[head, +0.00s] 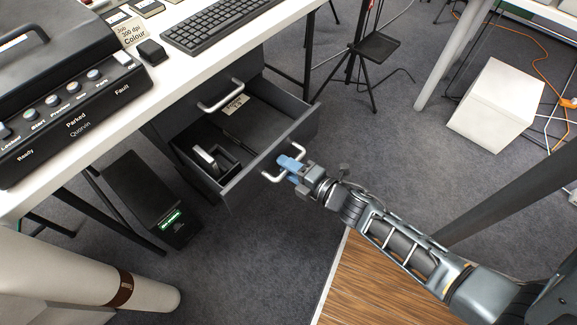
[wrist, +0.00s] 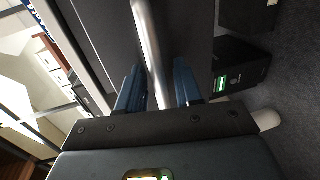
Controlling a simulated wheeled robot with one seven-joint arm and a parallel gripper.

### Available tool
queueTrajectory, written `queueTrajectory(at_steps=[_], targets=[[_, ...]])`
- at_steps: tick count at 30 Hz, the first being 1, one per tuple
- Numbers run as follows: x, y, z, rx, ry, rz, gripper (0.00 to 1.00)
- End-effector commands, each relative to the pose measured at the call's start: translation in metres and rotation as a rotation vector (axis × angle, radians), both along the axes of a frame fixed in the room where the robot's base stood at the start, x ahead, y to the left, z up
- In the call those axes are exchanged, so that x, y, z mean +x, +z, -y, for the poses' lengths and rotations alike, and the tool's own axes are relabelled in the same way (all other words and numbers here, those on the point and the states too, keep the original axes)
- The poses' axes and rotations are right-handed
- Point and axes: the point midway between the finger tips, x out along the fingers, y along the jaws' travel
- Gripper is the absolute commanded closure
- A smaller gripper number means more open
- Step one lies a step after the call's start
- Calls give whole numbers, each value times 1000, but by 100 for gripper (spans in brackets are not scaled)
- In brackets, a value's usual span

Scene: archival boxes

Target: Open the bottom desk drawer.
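A drawer (head: 236,186) stands pulled out from the dark drawer unit under the white desk. Its inside shows from above. A closed drawer with a silver handle (head: 221,96) sits above it; the unit below the open drawer is hidden. My gripper (head: 287,166) is at the open drawer's front, at its silver bar handle (head: 271,174). In the wrist view, the handle bar (wrist: 149,40) runs between the two blue fingers of my gripper (wrist: 157,85), which lie close on both sides of it.
The drawer holds a stapler-like object (head: 206,158) and a paper label (head: 233,104). A black computer box (head: 150,197) stands on the floor left of the drawer. A tripod stand (head: 374,48) and a white box (head: 496,106) stand to the right. Carpet before the drawer is clear.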

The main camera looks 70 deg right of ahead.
Motion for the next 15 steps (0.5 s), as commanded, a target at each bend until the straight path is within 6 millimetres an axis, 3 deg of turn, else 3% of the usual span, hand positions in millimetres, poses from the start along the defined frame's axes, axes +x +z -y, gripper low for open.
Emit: queueTrajectory(at_steps=[7, 15], targets=[[-7, 1, -2, 1, 0, -2, 65], [-47, 10, -13, 0, -2, -2, 65]])
